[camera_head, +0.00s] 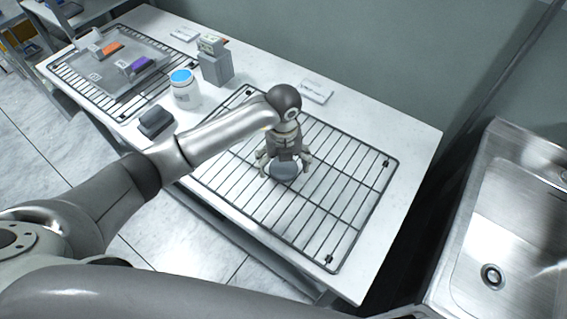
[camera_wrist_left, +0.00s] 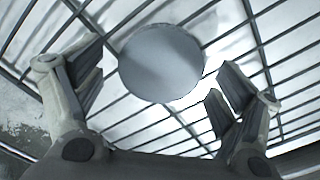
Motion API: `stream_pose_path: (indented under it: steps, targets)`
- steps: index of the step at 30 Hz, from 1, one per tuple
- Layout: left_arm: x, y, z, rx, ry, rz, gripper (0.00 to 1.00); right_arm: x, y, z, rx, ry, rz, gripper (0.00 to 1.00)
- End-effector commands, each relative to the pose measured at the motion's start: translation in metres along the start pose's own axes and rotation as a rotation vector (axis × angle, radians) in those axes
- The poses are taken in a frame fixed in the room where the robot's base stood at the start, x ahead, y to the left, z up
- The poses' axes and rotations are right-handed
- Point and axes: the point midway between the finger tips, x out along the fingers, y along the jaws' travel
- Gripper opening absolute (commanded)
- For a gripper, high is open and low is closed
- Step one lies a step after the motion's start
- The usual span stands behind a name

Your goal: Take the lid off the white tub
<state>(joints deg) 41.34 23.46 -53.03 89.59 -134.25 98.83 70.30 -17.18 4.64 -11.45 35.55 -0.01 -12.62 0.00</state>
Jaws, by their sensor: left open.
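The white tub (camera_head: 186,97) stands upright on the table, left of the wire rack in the head view. Its top shows a round blue surface inside a white rim, with no lid over it. A flat round grey disc, which looks like the lid (camera_head: 283,171), is at the near wire rack. In the left wrist view the lid (camera_wrist_left: 160,62) appears between the spread fingers, with gaps on both sides. My left gripper (camera_head: 285,163) is open and points down over the lid. Whether the lid rests fully on the wires is hard to tell. My right gripper is out of view.
The near wire rack (camera_head: 335,200) covers much of the table (camera_head: 415,165). A grey box-shaped device (camera_head: 215,65) and a dark grey block (camera_head: 155,121) stand near the tub. A tray (camera_head: 108,75) with orange and purple pieces lies far left. A steel sink (camera_head: 520,220) is at right.

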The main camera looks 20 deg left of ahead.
Motion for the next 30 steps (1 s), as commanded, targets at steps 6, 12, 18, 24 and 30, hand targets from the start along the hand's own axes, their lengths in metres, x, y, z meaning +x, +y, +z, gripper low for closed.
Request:
stream_pose_path:
  steps: [6, 12, 18, 24, 30]
  targets:
    - [-0.036, -0.001, 0.002, 0.001, -0.006, -0.005, 0.89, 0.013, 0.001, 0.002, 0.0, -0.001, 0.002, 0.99]
    - [-0.08, -0.001, 0.002, 0.001, -0.006, -0.004, 0.89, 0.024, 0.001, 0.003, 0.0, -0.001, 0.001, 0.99]
    - [-0.11, 0.0, 0.001, 0.0, -0.003, -0.002, 0.89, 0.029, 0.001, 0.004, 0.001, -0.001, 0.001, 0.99]
    - [-0.12, 0.0, 0.0, 0.0, 0.0, -0.001, 0.89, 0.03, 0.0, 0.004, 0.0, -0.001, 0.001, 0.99]
    - [-0.12, 0.0, 0.0, 0.0, 0.0, 0.0, 0.89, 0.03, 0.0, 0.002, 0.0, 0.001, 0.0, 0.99]
